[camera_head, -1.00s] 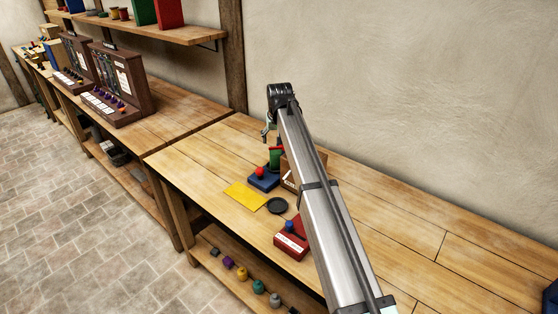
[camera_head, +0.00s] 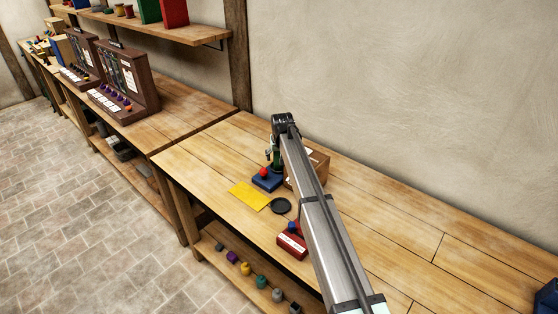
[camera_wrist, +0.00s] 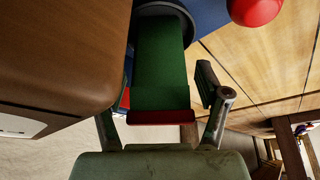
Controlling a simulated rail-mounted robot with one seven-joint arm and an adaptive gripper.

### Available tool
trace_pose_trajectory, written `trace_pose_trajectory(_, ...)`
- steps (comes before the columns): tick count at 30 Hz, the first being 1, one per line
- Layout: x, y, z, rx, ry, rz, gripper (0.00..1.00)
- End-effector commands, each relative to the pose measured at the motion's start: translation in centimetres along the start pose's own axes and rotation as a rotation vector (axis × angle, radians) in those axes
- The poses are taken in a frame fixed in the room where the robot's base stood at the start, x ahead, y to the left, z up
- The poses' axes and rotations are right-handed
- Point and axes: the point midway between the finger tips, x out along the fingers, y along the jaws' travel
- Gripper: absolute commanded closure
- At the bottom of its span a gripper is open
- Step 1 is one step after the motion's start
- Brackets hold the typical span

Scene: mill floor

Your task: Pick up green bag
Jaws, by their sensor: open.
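The green bag (camera_wrist: 160,62) shows upright in the wrist view, with a red band along its near end. My gripper (camera_wrist: 166,85) is open around it, with one finger on each side. The right finger stands apart from the bag. The left finger is partly hidden by the brown box, so I cannot tell whether it touches. In the head view my gripper (camera_head: 274,155) is low over the bench beside the box, and my arm hides most of the bag.
The brown box (camera_wrist: 55,50) is close on the left in the wrist view. A blue block (camera_head: 267,180) with a red ball (camera_head: 264,172) stands close by. A yellow sheet (camera_head: 249,196), black disc (camera_head: 281,206) and red block (camera_head: 292,246) lie nearer. The bench's right side (camera_head: 410,235) is largely clear.

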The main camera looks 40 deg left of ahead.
Motion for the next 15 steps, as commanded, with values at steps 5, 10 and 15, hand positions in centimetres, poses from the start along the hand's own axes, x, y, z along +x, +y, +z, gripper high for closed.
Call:
trace_pose_trajectory(5, 0.98, 0.01, 0.02, 0.0, -0.001, 0.0, 0.25)
trace_pose_trajectory(10, 0.96, 0.0, 0.04, 0.0, 0.0, 0.0, 0.36)
trace_pose_trajectory(15, 0.95, 0.0, 0.04, 0.0, 0.0, 0.0, 0.92)
